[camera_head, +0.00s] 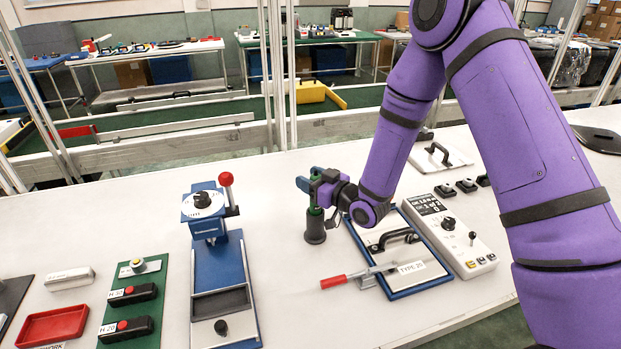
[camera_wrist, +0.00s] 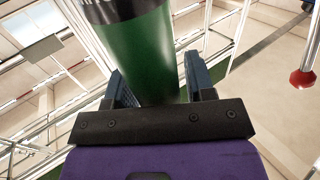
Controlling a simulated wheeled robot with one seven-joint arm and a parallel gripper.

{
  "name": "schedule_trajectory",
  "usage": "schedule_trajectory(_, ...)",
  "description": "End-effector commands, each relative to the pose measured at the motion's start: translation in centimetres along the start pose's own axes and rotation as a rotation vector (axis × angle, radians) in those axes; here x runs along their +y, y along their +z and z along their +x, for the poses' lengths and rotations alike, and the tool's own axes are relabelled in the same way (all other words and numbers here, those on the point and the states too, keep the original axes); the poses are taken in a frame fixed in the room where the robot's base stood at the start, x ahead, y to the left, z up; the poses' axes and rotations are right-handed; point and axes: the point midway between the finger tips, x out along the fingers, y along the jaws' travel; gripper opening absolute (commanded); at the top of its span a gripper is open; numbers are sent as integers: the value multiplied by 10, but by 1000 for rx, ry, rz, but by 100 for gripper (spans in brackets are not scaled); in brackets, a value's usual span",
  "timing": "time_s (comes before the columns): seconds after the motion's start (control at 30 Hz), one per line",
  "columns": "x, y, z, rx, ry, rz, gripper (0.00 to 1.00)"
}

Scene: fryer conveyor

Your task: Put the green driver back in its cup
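The green driver (camera_wrist: 138,60) is upright between the two fingers of my gripper (camera_wrist: 157,88) in the wrist view, with a dark band at its upper end. In the head view my gripper (camera_head: 318,187) is at the driver, whose green part (camera_head: 315,211) shows just below the fingers. The dark cup (camera_head: 315,229) stands on the table directly below. The driver's lower end is hidden at the cup's mouth, so how deep it sits cannot be told.
A blue press (camera_head: 221,270) with a red knob (camera_head: 226,179) stands to the left. A blue-framed board (camera_head: 432,286) with a red-handled clamp (camera_head: 335,282) lies close on the right, beside a control box (camera_head: 460,241). White table is clear between press and cup.

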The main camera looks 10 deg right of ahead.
Motion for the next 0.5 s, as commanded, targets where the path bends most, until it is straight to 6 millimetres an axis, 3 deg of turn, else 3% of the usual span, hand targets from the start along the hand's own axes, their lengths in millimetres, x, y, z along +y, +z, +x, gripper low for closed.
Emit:
schedule_trajectory(0.37,0,-2,0,0,0,0,59)
schedule_trajectory(0.5,1,-3,-14,-1,3,1,59)
